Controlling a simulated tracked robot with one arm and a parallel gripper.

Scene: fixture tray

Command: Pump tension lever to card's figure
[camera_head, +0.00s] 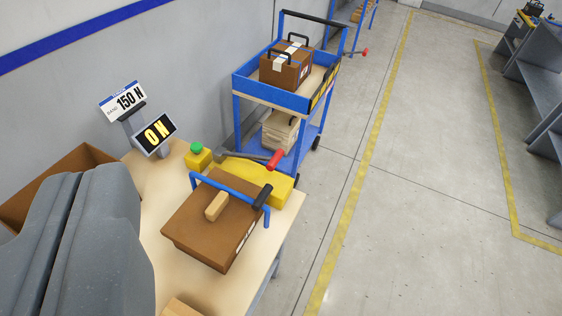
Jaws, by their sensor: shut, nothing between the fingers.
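My gripper (84,182) shows as two large grey fingers at the lower left, shut and empty, apart from the lever. A white card (124,99) with a blue top strip reads "150 N"; its small text is unclear. Below it a black display (155,135) shows "0 N" in yellow. A yellow unit (262,187) on the bench carries a grey lever (240,156) with a red grip (275,160), lying low and pointing right. A blue bar (222,186) with a black grip (263,197) crosses above a brown box (206,237) with a wooden block (216,206) on top.
A yellow box with a green button (196,149) stands by the lever. A brown open carton (45,190) is partly hidden behind my gripper. The light bench (270,245) ends at right. A blue cart (265,97) holds another brown box (287,67).

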